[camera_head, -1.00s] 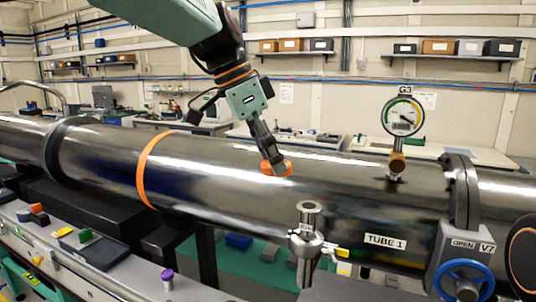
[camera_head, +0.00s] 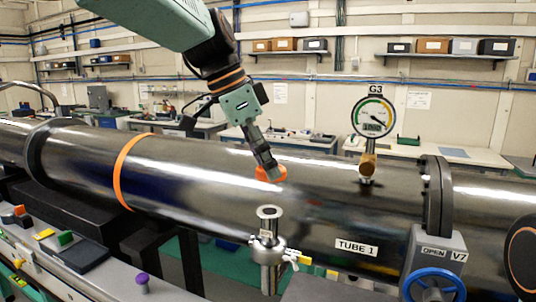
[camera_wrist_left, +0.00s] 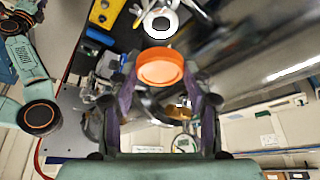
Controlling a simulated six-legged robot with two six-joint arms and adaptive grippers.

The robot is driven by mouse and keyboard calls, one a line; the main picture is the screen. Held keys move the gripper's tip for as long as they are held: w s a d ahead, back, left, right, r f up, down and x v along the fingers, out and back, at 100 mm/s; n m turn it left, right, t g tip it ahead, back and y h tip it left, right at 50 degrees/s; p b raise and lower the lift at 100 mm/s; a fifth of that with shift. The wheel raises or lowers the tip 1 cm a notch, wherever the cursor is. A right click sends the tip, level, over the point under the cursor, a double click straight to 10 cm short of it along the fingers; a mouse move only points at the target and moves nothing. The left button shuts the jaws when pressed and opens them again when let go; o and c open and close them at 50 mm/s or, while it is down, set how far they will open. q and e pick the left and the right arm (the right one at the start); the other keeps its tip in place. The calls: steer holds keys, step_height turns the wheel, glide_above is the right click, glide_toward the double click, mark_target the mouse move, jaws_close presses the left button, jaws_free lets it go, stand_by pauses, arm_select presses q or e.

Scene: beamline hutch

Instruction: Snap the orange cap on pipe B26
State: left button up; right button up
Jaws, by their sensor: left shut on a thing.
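The orange cap (camera_head: 270,174) is held at the tips of my left gripper (camera_head: 266,162), which is shut on it and points down. The cap also shows in the left wrist view (camera_wrist_left: 161,68) between the fingers. A short upright metal pipe with an open top (camera_head: 269,213) stands in front of the large tube. In the head view the cap hangs above its mouth, with a gap. In the left wrist view the open pipe end (camera_wrist_left: 161,22) lies beyond the cap, toward the picture's top. No B26 label is readable. My right gripper is not in view.
The large dark tube (camera_head: 210,175), labelled TUBE 1, runs right behind the pipe. Gauge G3 (camera_head: 373,118) rises from it at right. A blue valve wheel (camera_head: 433,286) is at lower right. A clamp with a yellow-tipped lever (camera_head: 303,260) sits on the pipe.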

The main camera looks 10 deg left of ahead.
mark_target(258, 177)
arm_select(q)
step_height(258, 177, down, 2)
steer(key=shift+w+a+f, duration=0.1)
steer(key=shift+w+f, duration=0.05)
steer(key=shift+f, duration=0.1)
steer(key=shift+a+f, duration=0.2)
steer(key=shift+f, duration=0.8)
steer(key=shift+d+f, duration=0.15)
steer(key=shift+f, duration=0.3)
steer(key=shift+d+f, duration=0.1)
steer(key=shift+f, duration=0.2)
steer(key=shift+s+r, duration=0.1)
steer(key=shift+s, duration=0.1)
steer(key=shift+w, duration=0.1)
steer(key=shift+f+b, duration=0.4)
steer(key=shift+f, duration=0.3)
stand_by(0.4)
